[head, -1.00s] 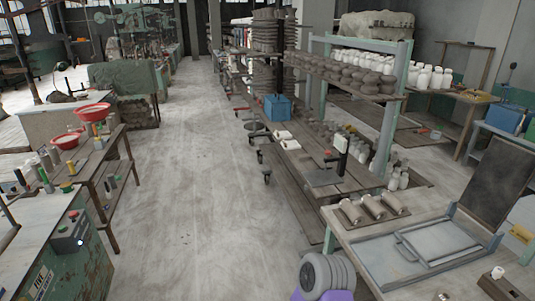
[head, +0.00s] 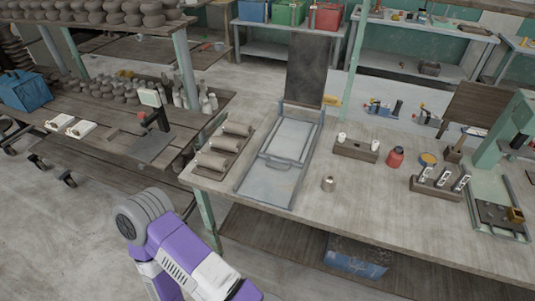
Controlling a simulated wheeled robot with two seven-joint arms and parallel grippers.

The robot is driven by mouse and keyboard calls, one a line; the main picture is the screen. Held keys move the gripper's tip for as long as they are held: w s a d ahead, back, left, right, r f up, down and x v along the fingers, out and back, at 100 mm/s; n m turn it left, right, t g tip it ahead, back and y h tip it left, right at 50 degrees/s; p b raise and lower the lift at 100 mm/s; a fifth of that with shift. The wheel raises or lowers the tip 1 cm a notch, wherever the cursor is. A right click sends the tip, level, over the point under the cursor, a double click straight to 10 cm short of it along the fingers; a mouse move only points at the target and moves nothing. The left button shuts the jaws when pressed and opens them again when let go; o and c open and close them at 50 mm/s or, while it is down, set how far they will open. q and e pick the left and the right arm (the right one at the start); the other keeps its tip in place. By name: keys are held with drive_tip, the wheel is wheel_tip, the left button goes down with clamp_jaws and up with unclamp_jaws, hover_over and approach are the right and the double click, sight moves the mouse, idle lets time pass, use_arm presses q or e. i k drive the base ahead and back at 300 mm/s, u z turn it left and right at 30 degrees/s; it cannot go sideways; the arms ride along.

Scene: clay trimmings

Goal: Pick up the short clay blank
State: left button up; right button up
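A small short grey-beige cylinder (head: 328,184) stands upright alone on the worktable, right of the grey framed tray. Several clay rolls (head: 222,147) lie side by side on a board at the table's left end. I cannot tell for certain which of these is the short clay blank. One of my arms, purple and white with a grey ribbed joint, enters at the bottom left. Neither gripper shows in the head view.
The worktable (head: 300,218) holds a grey framed tray (head: 262,190), a wooden block with two white pieces (head: 356,151), a red jar (head: 395,157) and a wooden holder (head: 436,188). A low shelf with pots stands left, with bare floor in front.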

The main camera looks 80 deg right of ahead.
sight(329, 179)
drive_tip(key=z, duration=3.2)
